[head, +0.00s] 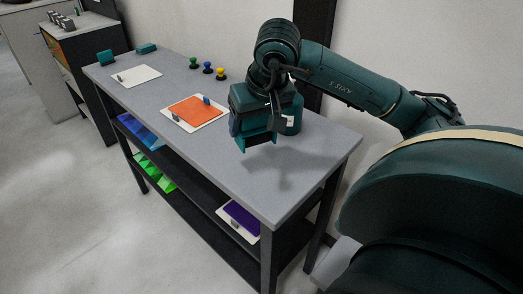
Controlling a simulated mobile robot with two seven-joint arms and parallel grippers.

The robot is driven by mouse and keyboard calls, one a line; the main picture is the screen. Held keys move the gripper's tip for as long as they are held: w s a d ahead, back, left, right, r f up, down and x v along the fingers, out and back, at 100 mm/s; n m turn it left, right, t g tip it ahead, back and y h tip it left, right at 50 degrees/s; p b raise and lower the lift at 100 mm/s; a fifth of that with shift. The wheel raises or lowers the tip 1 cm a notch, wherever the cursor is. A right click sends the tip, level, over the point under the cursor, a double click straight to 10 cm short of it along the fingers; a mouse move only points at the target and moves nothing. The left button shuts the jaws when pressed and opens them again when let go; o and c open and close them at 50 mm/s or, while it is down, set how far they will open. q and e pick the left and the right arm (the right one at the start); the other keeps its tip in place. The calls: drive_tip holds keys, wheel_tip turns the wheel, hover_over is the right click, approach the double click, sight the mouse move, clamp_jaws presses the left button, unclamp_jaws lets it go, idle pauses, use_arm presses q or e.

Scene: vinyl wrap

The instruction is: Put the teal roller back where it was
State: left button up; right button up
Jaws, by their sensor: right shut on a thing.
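My right gripper (257,137) hangs above the right half of the grey table, pointing down. It is shut on a teal piece, which I take to be the teal roller (260,141); the gripper's similar colour and body hide most of it. It appears clear of the tabletop, with a shadow below. Two other teal things, a block (105,57) and a flatter piece (146,48), sit at the table's far left end. My left gripper is out of view.
The grey table (310,160) has free room at its right end. An orange sheet (190,112) lies on a white board. Another white board (142,73) lies farther left. Green (193,63), blue and yellow knobbed items stand behind.

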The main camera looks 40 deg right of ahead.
sight(261, 138)
drive_tip(key=shift+s+d, duration=0.2)
drive_tip(key=shift+d, duration=0.35)
wheel_tip(261, 138, down, 5)
drive_tip(key=shift+d+r, duration=0.1)
wheel_tip(261, 138, down, 5)
drive_tip(key=shift+r, duration=0.15)
